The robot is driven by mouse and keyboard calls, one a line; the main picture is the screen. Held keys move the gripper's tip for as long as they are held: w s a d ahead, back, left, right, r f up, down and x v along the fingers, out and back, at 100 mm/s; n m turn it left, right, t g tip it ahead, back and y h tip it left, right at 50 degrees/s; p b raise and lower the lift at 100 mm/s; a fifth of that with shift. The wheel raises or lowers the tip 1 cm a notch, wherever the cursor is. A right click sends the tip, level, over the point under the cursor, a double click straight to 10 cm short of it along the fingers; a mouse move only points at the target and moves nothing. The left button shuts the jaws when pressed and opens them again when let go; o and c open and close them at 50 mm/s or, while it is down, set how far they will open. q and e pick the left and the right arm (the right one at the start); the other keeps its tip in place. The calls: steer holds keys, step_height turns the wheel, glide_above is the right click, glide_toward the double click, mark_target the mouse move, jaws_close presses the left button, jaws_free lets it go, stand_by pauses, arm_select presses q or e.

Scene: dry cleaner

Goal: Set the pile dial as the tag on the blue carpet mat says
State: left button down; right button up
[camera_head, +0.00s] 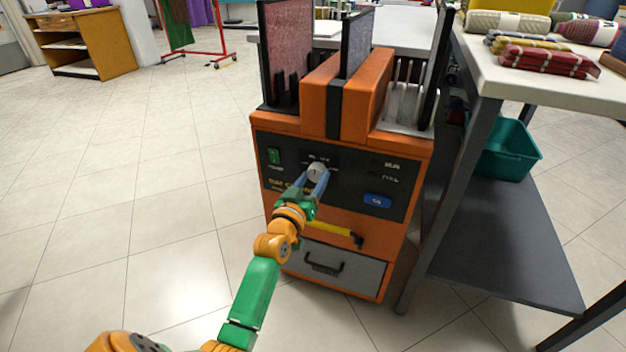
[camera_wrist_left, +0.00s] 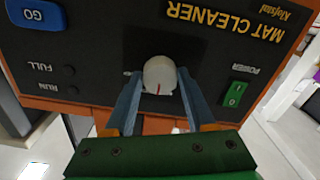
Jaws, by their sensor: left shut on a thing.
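The orange mat cleaner (camera_head: 345,240) stands upright with a black front panel. The pale round pile dial (camera_head: 317,169) is on its panel; my left gripper (camera_head: 316,182) has its two blue fingers on either side of it, shut on it. In the left wrist view, turned upside down, the dial (camera_wrist_left: 160,76) sits between the fingertips and its red mark points to the picture's bottom. A bluish carpet mat (camera_head: 357,40) stands in the middle of the machine's top, seen nearly edge-on; I cannot read a tag on it. My right gripper is not in view.
A reddish mat (camera_head: 286,50) and another dark-edged mat (camera_head: 439,62) flank it. The panel has a green power switch (camera_head: 274,156) and a blue GO button (camera_head: 377,200). A table (camera_head: 500,80) with folded textiles stands right; the floor at left is clear.

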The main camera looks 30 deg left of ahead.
arm_select(q)
steer(key=shift+n+p, duration=0.45)
steer(key=shift+n, duration=0.05)
steer(key=shift+r+n+p, duration=0.1)
steer(key=shift+n+p, duration=0.6)
steer(key=shift+n, duration=0.5)
steer(key=n+p, duration=0.1)
steer(key=n, duration=0.2)
steer(key=shift+n, duration=0.3)
steer(key=n, duration=0.2)
steer(key=shift+d+n+p, duration=0.1)
steer(key=shift+n+p, duration=0.2)
steer(key=shift+p, duration=0.1)
steer(key=n, duration=0.5)
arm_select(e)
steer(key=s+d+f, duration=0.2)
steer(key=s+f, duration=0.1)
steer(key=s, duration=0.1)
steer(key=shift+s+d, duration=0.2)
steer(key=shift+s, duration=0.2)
arm_select(q)
steer(key=shift+n, duration=0.3)
steer(key=shift+c, duration=1.2)
jaws_free()
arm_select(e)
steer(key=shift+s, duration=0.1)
